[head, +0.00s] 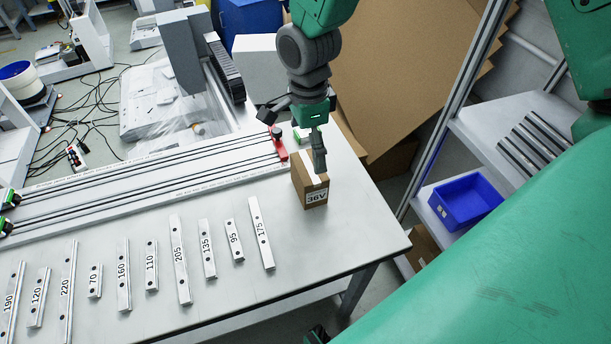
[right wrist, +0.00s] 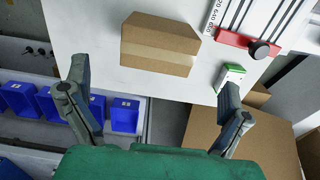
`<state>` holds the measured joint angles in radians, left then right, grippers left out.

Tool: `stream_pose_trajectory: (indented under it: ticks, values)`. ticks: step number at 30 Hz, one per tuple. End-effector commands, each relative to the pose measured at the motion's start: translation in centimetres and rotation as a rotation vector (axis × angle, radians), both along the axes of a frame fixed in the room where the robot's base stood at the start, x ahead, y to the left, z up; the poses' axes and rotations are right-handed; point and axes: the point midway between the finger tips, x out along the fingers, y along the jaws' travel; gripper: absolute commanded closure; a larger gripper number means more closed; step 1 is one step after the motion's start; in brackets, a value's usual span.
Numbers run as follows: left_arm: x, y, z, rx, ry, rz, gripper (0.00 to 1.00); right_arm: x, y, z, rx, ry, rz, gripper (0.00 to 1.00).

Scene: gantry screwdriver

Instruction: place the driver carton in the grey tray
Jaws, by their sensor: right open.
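The driver carton (head: 309,188) is a brown box with a white "36V" label. It stands on the light worktable (head: 225,270) near its far right edge. In the right wrist view, the carton (right wrist: 160,45) shows its plain brown top with a lighter tape strip. My right gripper (head: 295,138) is open and above the carton in the head view. In the right wrist view, my right gripper (right wrist: 155,78) has its fingers spread wide with nothing between the tips; the carton lies beyond them. My left gripper is not in view. I cannot make out a grey tray.
Numbered metal bars (head: 180,260) lie in a row on the table. A rail assembly (head: 150,180) with a red end piece (head: 278,143) is close beside the carton. A blue bin (head: 465,203) sits on the shelf at right. A green-and-white box (right wrist: 232,76) is near the carton.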

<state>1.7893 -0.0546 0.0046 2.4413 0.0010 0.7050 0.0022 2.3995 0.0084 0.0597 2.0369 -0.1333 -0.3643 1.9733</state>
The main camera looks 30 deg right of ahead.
Motion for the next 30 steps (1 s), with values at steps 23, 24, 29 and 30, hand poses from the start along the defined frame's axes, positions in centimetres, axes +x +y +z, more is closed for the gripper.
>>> stream_pose_trajectory:
  ticks: [23,24,29,30]
  values:
    - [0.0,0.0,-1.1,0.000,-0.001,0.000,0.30,-0.2,0.0,-9.0,0.001,0.000,-0.001,0.00]
    - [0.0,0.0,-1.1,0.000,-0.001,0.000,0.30,-0.2,0.0,-9.0,0.001,0.000,-0.001,0.00]
    - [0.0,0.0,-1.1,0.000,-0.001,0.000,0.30,-0.2,0.0,-9.0,0.001,-0.001,-0.001,0.00]
    - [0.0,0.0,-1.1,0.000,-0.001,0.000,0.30,-0.2,0.0,-9.0,0.001,-0.001,-0.001,0.07]
